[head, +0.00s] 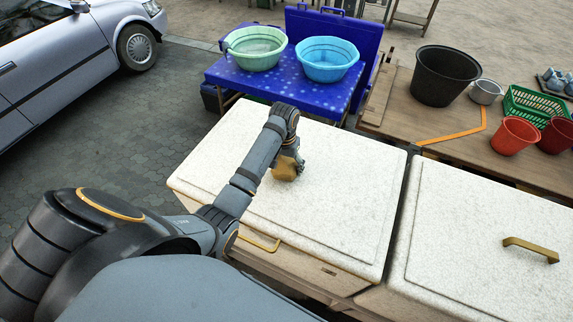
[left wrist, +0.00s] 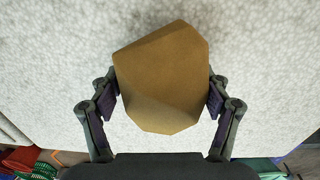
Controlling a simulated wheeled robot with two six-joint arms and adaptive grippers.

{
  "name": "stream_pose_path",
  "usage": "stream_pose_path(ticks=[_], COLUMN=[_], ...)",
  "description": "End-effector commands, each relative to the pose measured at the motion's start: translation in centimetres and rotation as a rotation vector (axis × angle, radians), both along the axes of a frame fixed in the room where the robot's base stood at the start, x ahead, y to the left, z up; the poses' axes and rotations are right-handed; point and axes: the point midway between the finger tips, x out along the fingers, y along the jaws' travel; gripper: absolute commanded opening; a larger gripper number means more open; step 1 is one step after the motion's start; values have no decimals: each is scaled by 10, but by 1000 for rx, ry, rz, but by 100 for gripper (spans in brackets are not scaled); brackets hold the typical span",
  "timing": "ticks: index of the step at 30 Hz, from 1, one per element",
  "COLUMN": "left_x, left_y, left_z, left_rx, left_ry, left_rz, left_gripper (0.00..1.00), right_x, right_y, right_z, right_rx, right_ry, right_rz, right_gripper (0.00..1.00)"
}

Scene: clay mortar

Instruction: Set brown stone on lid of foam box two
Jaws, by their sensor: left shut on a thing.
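The brown stone (head: 284,173) is an angular, tan-brown block over the white speckled lid of the left foam box (head: 330,215). My left gripper (head: 289,165) is shut on it from above. In the left wrist view the stone (left wrist: 160,75) sits between the two finger pads, one on each side, with the white lid (left wrist: 60,60) behind it. I cannot tell whether the stone touches the lid. A second foam box (head: 480,220) with a like lid and a brass handle stands to the right. My right gripper is not in view.
Both lids are otherwise clear. Behind the left box, a blue table (head: 285,88) holds a green basin (head: 256,48) and a blue basin (head: 326,60). A wooden table (head: 400,100) holds a black bucket (head: 446,76) and several pots. A car (head: 70,50) stands at left.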

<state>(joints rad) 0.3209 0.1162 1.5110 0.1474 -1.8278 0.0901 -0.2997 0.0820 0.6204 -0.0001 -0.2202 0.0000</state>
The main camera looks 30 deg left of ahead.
Motion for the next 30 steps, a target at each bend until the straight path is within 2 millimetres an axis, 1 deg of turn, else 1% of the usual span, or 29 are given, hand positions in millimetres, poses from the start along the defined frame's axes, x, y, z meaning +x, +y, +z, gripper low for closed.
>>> stream_pose_path(ticks=[7,25,26,30], left_x=[1,1,1,1], left_y=[0,0,0,0], left_z=[1,-10,-9,-10], left_rx=[0,0,0,0], left_ry=[-4,-4,-4,-3], left_rz=[0,0,0,0], left_gripper=[14,14,81,100], right_x=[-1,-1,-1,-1], right_y=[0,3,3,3], right_z=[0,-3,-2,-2], right_rx=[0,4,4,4], right_ry=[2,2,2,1], right_rz=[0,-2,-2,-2], right_gripper=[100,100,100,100])
